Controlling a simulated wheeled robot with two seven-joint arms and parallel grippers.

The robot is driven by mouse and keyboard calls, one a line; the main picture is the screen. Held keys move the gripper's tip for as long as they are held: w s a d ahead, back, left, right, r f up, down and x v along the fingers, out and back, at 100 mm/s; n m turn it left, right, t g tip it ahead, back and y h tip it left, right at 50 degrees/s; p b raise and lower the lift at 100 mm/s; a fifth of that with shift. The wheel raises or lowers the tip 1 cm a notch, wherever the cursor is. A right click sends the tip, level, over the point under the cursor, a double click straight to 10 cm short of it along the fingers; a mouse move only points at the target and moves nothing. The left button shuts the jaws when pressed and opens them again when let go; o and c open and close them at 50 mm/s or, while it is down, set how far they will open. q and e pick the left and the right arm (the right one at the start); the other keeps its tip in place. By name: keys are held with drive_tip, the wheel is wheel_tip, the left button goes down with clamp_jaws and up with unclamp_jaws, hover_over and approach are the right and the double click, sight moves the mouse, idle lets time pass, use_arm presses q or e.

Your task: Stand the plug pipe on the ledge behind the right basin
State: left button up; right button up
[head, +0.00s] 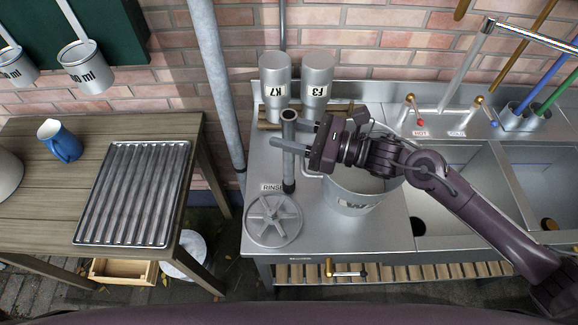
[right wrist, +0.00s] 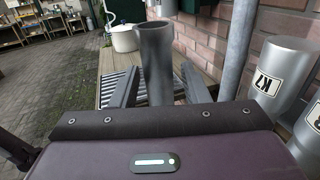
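The plug pipe (head: 288,165), a grey upright tube with an open top, stands on the steel drainboard beside the RINSE label. My right gripper (head: 289,136) is at its upper part, with one finger passing in front of it and the other behind. In the right wrist view the pipe (right wrist: 156,65) is between the two spread fingers, with small gaps showing on both sides. The right basin (head: 545,185) is at the far right; the ledge (head: 468,124) behind the basins carries the taps and labels. My left gripper is not in view.
Canisters K7 (head: 275,85) and F3 (head: 316,85) stand behind the pipe. A round spoked disc (head: 273,221) lies in front. A steel pot (head: 355,195) is under my right arm. A cup rack (head: 523,117) with coloured handles occupies the ledge's right part.

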clamp_jaws()
drive_tip(key=shift+r, duration=0.15)
